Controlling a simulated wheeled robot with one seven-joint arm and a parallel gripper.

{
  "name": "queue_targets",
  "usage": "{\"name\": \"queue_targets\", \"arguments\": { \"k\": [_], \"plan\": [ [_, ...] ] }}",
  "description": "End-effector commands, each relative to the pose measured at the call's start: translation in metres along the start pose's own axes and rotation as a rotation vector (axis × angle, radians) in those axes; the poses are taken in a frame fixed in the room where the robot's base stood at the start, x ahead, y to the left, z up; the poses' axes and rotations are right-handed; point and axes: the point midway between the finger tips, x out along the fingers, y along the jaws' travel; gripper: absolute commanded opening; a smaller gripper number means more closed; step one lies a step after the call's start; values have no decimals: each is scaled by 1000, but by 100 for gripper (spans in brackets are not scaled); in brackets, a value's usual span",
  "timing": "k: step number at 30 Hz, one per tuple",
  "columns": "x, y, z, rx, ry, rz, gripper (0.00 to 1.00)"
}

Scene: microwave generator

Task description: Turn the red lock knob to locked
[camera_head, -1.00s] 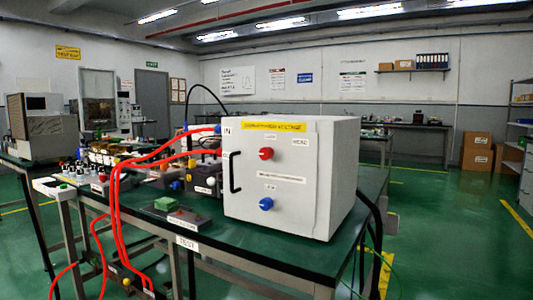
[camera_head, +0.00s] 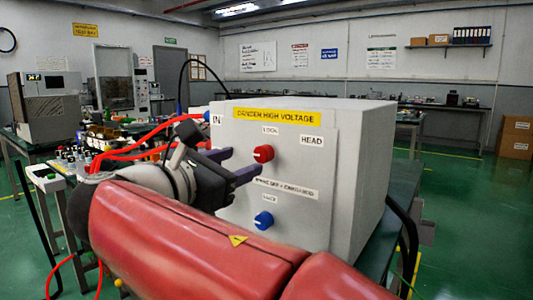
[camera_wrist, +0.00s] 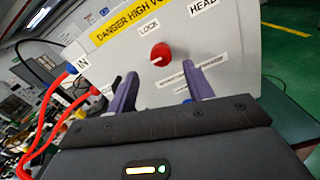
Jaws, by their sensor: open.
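The red knob (camera_head: 263,153) is on the front of the white cabinet (camera_head: 362,160), below a small "LOCK" label (camera_head: 270,130). A pale pointer mark shows on the knob, toward its lower left in the wrist view. My gripper (camera_head: 247,163) is open and empty, just in front of the panel, with its dark purple fingers pointing at the knob area. In the wrist view the red knob (camera_wrist: 160,54) appears between and slightly beyond the fingertips (camera_wrist: 160,72). I see no clear contact with it.
A blue knob (camera_head: 263,220) sits below the red one. A yellow "DANGER HIGH VOLTAGE" label (camera_head: 276,116) is above. Red cables (camera_head: 135,142) enter at the cabinet's left side. My arm covers the lower foreground. A cluttered bench (camera_head: 75,160) stands at left.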

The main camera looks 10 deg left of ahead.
Motion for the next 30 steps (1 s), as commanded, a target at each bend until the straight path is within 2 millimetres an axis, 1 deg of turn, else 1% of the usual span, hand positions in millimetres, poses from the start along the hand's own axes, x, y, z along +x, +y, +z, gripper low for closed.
{"name": "queue_targets", "arguments": {
  "k": [1, 6, 10, 15, 22, 23, 30],
  "plan": [
    [9, -1, 0, 0, -1, -5, 52],
    [38, -2, 0, 1, 1, -4, 52],
    [54, -1, 0, 2, 2, -4, 52],
    [64, -1, -1, 2, 3, -3, 52],
    [65, -2, -1, 2, 3, -2, 52],
    [65, -2, -1, 2, 3, -2, 49],
    [65, -2, -1, 3, 3, -2, 18]
  ]
}}
